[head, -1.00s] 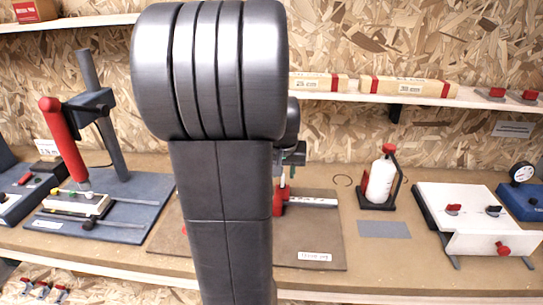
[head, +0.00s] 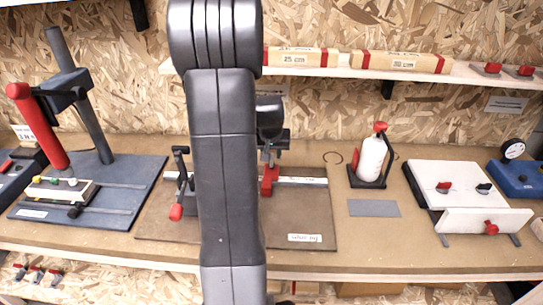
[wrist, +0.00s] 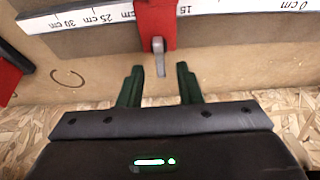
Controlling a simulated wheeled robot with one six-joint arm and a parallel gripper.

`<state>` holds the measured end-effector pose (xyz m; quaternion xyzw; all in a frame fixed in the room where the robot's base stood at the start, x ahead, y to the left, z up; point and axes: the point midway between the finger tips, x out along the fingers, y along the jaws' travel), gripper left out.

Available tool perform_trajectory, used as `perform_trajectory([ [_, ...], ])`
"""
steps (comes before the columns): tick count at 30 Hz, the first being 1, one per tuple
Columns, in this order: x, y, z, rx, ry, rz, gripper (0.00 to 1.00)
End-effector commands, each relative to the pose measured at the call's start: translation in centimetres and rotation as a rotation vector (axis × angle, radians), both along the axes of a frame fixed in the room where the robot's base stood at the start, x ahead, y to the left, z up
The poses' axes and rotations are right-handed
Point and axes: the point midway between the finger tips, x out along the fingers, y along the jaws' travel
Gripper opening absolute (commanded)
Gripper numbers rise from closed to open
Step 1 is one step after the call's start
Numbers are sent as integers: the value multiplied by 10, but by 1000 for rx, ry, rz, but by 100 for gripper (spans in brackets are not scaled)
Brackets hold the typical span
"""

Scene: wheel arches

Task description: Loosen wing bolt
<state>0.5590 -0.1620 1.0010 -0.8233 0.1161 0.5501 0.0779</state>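A red stop block (wrist: 156,22) sits on the white ruler rail (wrist: 95,14), which is marked in centimetres. A small grey wing bolt (wrist: 159,58) sticks out of the block toward my gripper (wrist: 160,67). My gripper is open, with its two green fingers pointing at the block, one on each side of the bolt's near end in the wrist view. No finger visibly touches the bolt, and the depth between them is hard to judge. In the head view the red stop block (head: 269,180) stands just right of my arm, with my gripper above it and partly hidden.
The rail lies on a brown board (head: 305,215) labelled as a jig, with a red-handled clamp (head: 178,195) at its left. A blue-grey drill stand (head: 95,180) is further left. A white bottle (head: 371,157) and a white panel fixture (head: 465,185) stand right. A shelf (head: 330,72) runs above.

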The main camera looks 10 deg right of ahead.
Motion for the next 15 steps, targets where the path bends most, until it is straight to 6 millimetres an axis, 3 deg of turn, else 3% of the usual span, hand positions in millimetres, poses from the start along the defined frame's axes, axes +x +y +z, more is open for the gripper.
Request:
perform_trajectory([
  [6, 8, -3, -21, 0, 2, 0, 32],
  [15, 11, -3, -28, 0, 0, 1, 32],
])
